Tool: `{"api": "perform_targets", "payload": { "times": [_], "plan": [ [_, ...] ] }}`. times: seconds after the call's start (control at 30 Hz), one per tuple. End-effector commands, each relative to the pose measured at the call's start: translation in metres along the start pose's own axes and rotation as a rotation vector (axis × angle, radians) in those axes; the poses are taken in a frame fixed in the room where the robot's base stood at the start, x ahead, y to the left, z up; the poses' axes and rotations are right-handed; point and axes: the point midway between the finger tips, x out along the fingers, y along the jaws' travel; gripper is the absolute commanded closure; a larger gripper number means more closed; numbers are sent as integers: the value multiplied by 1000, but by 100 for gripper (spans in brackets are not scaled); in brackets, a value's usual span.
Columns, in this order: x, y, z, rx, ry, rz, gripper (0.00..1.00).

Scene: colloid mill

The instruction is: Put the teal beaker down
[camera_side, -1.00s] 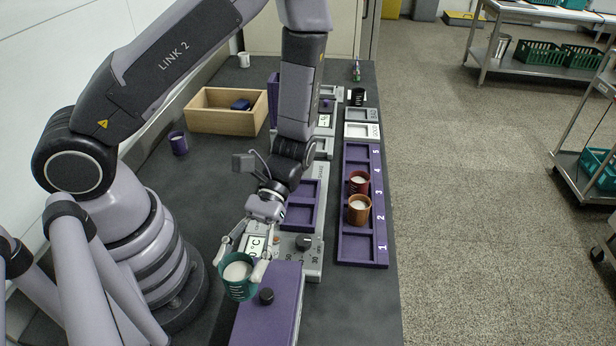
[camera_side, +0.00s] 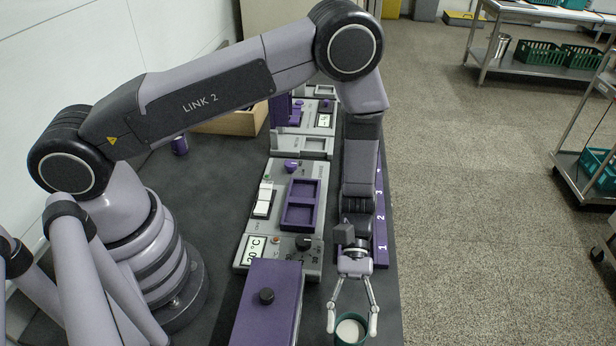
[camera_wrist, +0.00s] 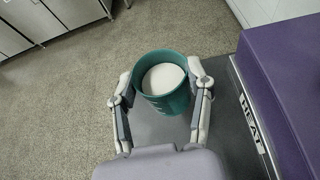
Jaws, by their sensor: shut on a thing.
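The teal beaker (camera_side: 350,330) holds white contents and is at the bottom of the side view, right of the purple block at the front. My gripper (camera_side: 352,322) is shut on it, a finger on each side. In the wrist view the beaker (camera_wrist: 163,88) sits upright between the fingers of my gripper (camera_wrist: 161,97), over the dark bench and near its edge. I cannot tell whether its base touches the bench.
The purple block (camera_side: 268,310) with a black knob stands left of the beaker. The purple numbered rack (camera_side: 382,225) is behind my gripper, mostly hidden by my arm. A control unit (camera_side: 288,250) with a dial lies left of it. The bench (camera_side: 335,285) is bare around the beaker.

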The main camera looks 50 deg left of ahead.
Motion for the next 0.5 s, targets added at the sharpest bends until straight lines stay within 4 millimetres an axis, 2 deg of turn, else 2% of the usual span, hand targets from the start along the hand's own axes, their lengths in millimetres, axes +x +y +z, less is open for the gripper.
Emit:
{"api": "perform_targets", "payload": {
  "times": [0.17, 0.33, 0.5],
  "plan": [
    [7, 10, -11, 0, -1, -1, 86],
    [16, 10, -34, -2, 0, 1, 86],
    [18, 10, -40, 1, 1, 2, 86]
  ]
}}
